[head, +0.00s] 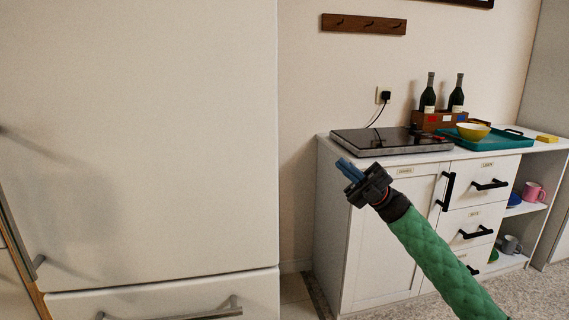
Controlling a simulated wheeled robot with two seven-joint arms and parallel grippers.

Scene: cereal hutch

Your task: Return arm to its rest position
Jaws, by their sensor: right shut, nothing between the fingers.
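My right gripper (349,170) is shut and empty. Its blue fingers point up and to the left, and its green-sleeved arm comes in from the lower right. In the picture it overlaps the front of the white cabinet (369,255), near the counter's left end. I cannot tell how far it is from the cabinet. My left gripper does not show.
A large white fridge (150,130) fills the left side. On the counter are a black cooktop (390,140), a wooden box (440,120) with two bottles, a teal tray (508,141) with a yellow bowl (473,131), and a yellow block (547,139). Mugs stand on open shelves at right.

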